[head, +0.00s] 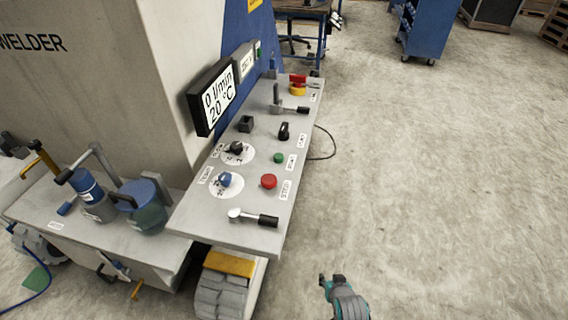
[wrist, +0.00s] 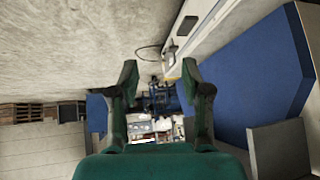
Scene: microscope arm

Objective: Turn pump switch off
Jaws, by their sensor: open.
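The grey control panel (head: 258,205) slants across the middle of the head view. A black rotary switch (head: 284,131) sits near its right edge, beside a small label. A black knob (head: 236,147) and a blue knob (head: 224,179) sit on round white dials. The labels are too small to read, so I cannot tell for sure which control is the pump switch. My teal gripper (head: 326,282) is low in the head view, right of the panel's near end and apart from it. In the wrist view my gripper (wrist: 160,75) is open with nothing between its fingers.
A display (head: 216,97) reads 0 l/min and 20 °C. A red button (head: 268,181), a green button (head: 278,158) and a lever (head: 254,218) are on the panel. Blue containers (head: 145,205) stand on the left ledge.

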